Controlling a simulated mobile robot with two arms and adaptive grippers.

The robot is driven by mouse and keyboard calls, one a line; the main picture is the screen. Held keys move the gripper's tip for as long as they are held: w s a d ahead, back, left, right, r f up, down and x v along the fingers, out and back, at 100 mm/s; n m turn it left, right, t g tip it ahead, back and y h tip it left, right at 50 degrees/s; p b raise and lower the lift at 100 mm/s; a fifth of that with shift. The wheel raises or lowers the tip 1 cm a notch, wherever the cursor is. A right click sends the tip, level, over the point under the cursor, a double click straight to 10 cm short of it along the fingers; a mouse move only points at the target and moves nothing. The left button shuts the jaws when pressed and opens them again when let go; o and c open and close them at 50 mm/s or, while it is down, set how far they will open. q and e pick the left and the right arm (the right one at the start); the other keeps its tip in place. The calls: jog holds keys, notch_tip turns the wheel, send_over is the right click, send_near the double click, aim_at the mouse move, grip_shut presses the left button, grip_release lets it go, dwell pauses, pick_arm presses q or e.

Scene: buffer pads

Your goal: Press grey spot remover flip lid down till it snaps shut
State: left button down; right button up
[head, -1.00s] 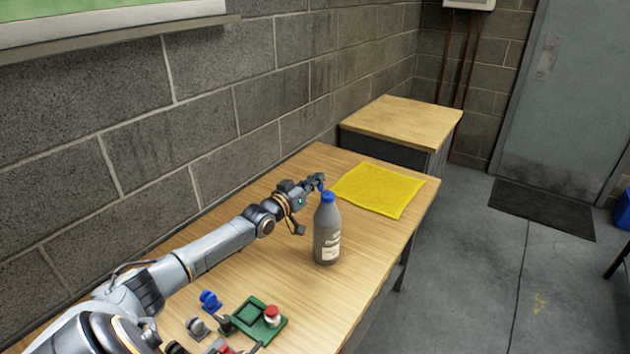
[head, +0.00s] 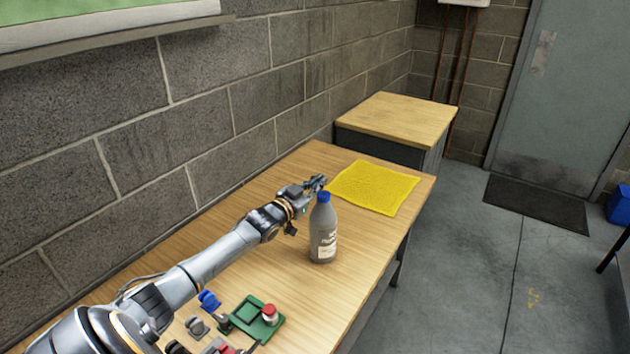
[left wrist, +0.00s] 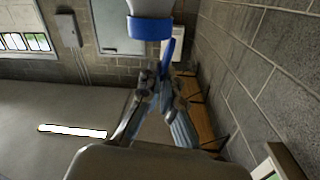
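A grey spot remover bottle (head: 323,238) with a white label stands upright on the wooden table. Its blue cap (head: 323,197) is on top. In the left wrist view the bottle's blue cap (left wrist: 150,27) is at the top, upside down, and the narrow blue flip lid (left wrist: 168,52) sticks out from it, raised. My left gripper (head: 318,182) is just behind the cap in the head view. In the left wrist view its fingertips (left wrist: 162,82) are close together at the lid's free end. Whether they grip or only touch the lid is unclear. My right gripper is not visible.
A yellow cloth (head: 373,187) lies flat behind the bottle. A green fixture with a red button (head: 257,315) and small blue and grey parts sit near the table's front left. A block wall runs along the left. The table right of the bottle is clear.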

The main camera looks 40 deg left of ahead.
pick_arm(q)
jog(key=shift+d+m, duration=0.2)
jog(key=shift+m, duration=0.3)
jog(key=c, duration=1.5)
grip_release()
jog(key=shift+s+d+f, duration=0.1)
jog(key=shift+s+f, duration=0.05)
jog(key=shift+s, duration=0.3)
jog(key=s, duration=1.1)
jog(key=shift+d, duration=0.25)
